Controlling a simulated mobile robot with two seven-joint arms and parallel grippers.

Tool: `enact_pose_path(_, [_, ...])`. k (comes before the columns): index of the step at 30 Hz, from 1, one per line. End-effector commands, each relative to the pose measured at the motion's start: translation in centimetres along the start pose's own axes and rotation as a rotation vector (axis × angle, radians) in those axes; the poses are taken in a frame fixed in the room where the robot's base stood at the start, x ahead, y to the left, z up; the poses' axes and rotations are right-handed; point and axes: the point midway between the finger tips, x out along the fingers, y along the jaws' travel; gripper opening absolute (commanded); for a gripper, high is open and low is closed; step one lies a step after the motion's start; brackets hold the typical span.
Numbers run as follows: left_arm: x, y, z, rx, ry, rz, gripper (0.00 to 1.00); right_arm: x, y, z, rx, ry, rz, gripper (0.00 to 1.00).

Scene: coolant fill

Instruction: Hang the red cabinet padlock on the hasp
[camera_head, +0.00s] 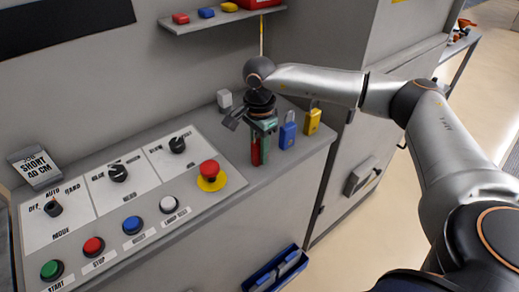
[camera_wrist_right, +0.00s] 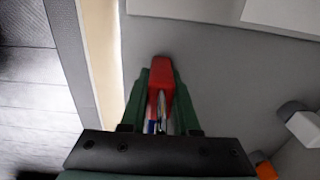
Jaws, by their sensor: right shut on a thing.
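My right gripper (camera_head: 259,148) points down at the right end of the control console. Its green fingers are shut on the red padlock (camera_head: 255,153), of which only a narrow red strip shows between them. In the right wrist view the red padlock (camera_wrist_right: 161,72) sits between the green fingertips (camera_wrist_right: 158,105), with a bit of bright metal showing nearer the palm. I cannot tell whether the padlock touches the console top. A grey fitting (camera_head: 362,176) is on the cabinet front at the right; I cannot tell whether it is the hasp. My left gripper is out of view.
A blue padlock (camera_head: 288,132) and a yellow padlock (camera_head: 312,119) stand just right of the gripper. A red mushroom button (camera_head: 209,168) is to its left, and a small white block (camera_head: 224,98) is behind. A blue tray (camera_head: 272,272) is low in front. A wall shelf (camera_head: 215,21) is above.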

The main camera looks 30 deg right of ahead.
Motion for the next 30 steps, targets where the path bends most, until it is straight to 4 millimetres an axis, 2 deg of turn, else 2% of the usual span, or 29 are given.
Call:
enact_pose_path(1, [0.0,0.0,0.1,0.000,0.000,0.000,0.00,0.1,0.0,0.0,0.000,0.000,0.000,0.33])
enact_pose_path(8, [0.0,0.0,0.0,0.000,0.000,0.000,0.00,0.0,0.0,0.0,0.000,0.000,0.000,0.59])
enact_pose_path(19, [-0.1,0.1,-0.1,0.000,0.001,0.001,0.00,-0.1,0.0,0.0,0.000,0.000,-0.001,0.59])
enact_pose_path(23, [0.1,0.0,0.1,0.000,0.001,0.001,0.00,-2.1,-0.2,0.0,0.000,-0.001,-0.006,0.59])
enact_pose_path(30, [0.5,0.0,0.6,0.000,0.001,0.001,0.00,-7.6,-0.1,-0.6,-0.002,-0.001,-0.005,0.59])
